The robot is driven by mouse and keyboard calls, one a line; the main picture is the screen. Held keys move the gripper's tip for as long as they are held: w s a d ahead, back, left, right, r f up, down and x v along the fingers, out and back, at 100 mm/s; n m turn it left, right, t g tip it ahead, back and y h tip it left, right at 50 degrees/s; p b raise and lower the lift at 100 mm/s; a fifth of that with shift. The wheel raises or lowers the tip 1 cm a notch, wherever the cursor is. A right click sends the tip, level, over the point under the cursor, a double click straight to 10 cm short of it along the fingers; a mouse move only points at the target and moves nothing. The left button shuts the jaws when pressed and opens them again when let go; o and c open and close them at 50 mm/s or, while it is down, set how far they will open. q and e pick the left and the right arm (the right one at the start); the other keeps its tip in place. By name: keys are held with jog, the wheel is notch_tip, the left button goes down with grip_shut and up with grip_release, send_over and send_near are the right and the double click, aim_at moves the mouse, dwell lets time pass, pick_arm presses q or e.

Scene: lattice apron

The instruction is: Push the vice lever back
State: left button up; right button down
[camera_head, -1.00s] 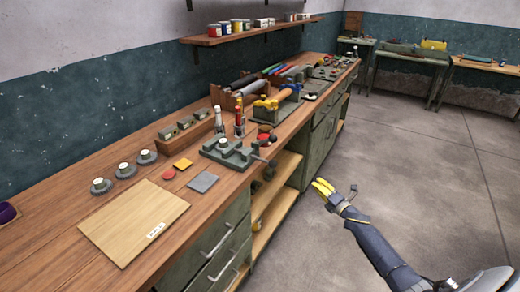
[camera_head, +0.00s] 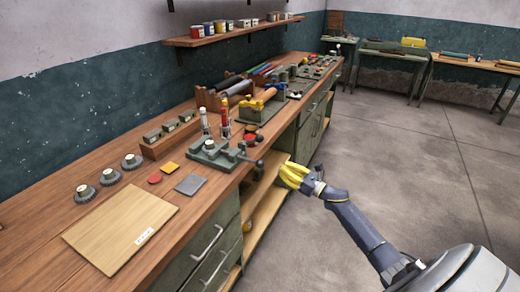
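The green vice (camera_head: 214,153) sits on the wooden workbench near its front edge, left of the picture's middle. Its dark lever (camera_head: 257,166) is at the vice's right end and reaches to the bench's front edge; its exact angle is too small to tell. My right gripper (camera_head: 282,173) has yellow fingers, with gaps showing between them. It is empty, in front of the bench, right of the lever and apart from it. My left gripper is not in view.
A board (camera_head: 120,226), a grey plate (camera_head: 190,184) and several round knobbed pieces lie left of the vice. Red and white bottles (camera_head: 225,118) stand behind it. A second fixture with an orange roll (camera_head: 262,97) is farther along. Open shelves are below; the floor at right is clear.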

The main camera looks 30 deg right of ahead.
send_near(252, 141)
jog(key=w+a+f, duration=0.2)
jog(key=w+f, duration=0.1)
jog(key=w, duration=0.1)
jog(key=shift+w+r, duration=0.95)
jog(key=shift+r, duration=0.1)
